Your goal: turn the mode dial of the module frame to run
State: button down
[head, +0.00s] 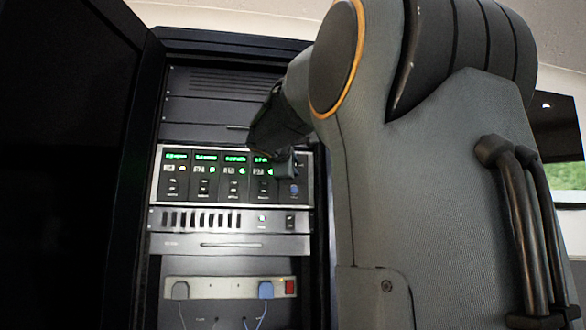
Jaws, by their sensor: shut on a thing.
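The module frame (219,200) is a dark panel with a light border in the rack, with several modules that have green displays. My gripper (286,163) is at its upper right part, in front of the rightmost section. It is shut on the mode dial there. The dial itself is hidden behind the fingers, so its setting cannot be read. A small round bluish knob or socket (294,189) shows just below the gripper. My arm comes in from the right and covers the area beyond the frame's right edge.
The dark cabinet door (70,160) stands open at the left. Lower down, a power strip (222,288) holds plugs and a red switch (289,287). A vented panel (225,82) is above.

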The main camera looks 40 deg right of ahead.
jog(key=c, duration=1.5)
grip_release()
jog(key=shift+c, duration=0.2)
jog(key=b+v, duration=0.1)
jog(key=v, duration=0.6)
jog(key=shift+s+a, duration=0.25)
jog(key=shift+a, duration=0.05)
